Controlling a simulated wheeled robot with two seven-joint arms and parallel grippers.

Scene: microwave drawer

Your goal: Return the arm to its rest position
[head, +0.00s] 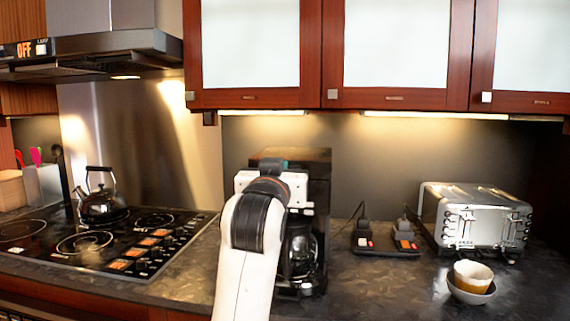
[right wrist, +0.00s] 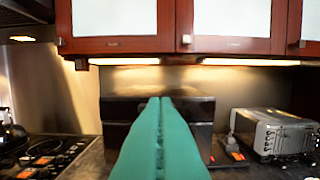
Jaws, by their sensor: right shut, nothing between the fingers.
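My right arm reaches up from the bottom middle of the head view, in front of a black coffee machine (head: 318,180). Its wrist hides much of the machine. In the head view only a bit of the green fingers of my right gripper (head: 283,163) shows. In the right wrist view the green fingers of my right gripper (right wrist: 160,100) lie together, shut and empty, pointing at the coffee machine (right wrist: 115,110). My left gripper is in neither view.
A stove (head: 130,262) with a kettle (head: 102,203) is at left. A toaster (head: 480,218), a bowl (head: 470,294) holding a cup (head: 473,275), and small black devices (head: 386,240) stand at right. Cabinets (head: 396,95) hang above. The front counter between the coffee machine and bowl is clear.

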